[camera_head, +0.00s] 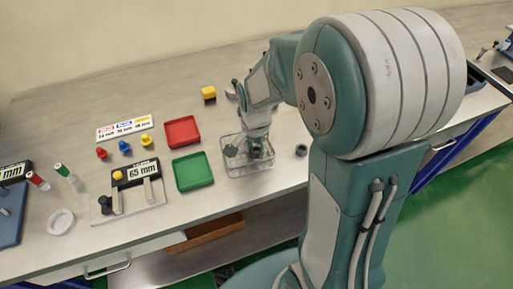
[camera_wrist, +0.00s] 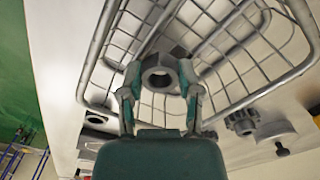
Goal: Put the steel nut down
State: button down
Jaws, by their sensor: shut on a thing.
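The steel nut (camera_wrist: 158,77) is a dark grey ring with a round hole. My gripper (camera_wrist: 159,82) is shut on it, with one finger on each side. In the wrist view the nut is in front of the wire basket (camera_wrist: 99,45), whose mesh shows behind it. In the head view my gripper (camera_head: 258,153) is at the right part of the wire basket (camera_head: 246,172), and the nut cannot be made out there. I cannot tell whether the nut touches the basket floor.
A dark ring (camera_head: 301,150) lies right of the basket. A green tray (camera_head: 193,171) and a red tray (camera_head: 183,132) stand to its left. A yellow-topped block (camera_head: 208,93) stands farther back.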

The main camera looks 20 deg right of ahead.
jog(key=shift+a, duration=0.2)
jog(key=shift+d, duration=0.1)
jog(key=shift+c, duration=1.5)
grip_release()
jog(key=shift+d+f, duration=0.1)
jog(key=shift+d, duration=0.3)
jog(key=shift+a, duration=0.3)
